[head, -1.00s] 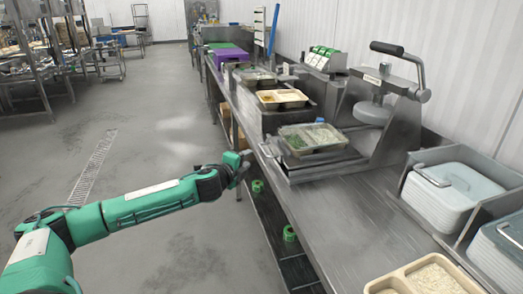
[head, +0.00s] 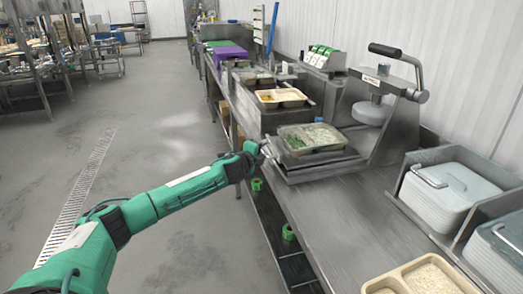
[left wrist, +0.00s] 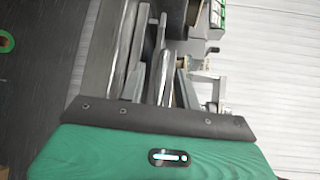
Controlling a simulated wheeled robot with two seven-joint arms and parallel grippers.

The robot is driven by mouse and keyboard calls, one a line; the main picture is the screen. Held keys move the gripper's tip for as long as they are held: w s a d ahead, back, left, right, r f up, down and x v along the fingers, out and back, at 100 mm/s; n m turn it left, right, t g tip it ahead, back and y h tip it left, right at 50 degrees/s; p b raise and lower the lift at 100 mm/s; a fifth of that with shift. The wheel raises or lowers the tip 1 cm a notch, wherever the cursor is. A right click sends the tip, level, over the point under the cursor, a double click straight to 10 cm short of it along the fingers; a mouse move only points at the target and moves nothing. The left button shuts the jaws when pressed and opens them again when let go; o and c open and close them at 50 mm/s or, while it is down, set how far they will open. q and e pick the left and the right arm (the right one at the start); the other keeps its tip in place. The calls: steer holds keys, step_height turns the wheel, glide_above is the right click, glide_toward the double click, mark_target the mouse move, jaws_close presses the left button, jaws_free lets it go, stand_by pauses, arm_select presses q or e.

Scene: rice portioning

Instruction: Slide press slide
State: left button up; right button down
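The press (head: 385,85) is a grey metal machine with a round press head and a raised lever with a black grip. Its flat slide (head: 325,170) is out in front, to the left of the press head. A compartment tray (head: 303,151) with green and pale food sits on the slide. My left gripper (head: 265,146) is at the slide's left edge, by its handle; contact is unclear. In the left wrist view, the two grey fingers (left wrist: 160,85) stand apart with bright metal bars between and beyond them. My right gripper is not in view.
Another filled tray (head: 281,97) stands farther along the steel bench (head: 345,215). A tray with rice (head: 428,277) is at the near edge. Stacked pale lids or trays (head: 447,190) stand in a metal holder at right. The floor left of the bench is clear.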

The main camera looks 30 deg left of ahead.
mark_target(272, 149)
arm_select(q)
jaws_close()
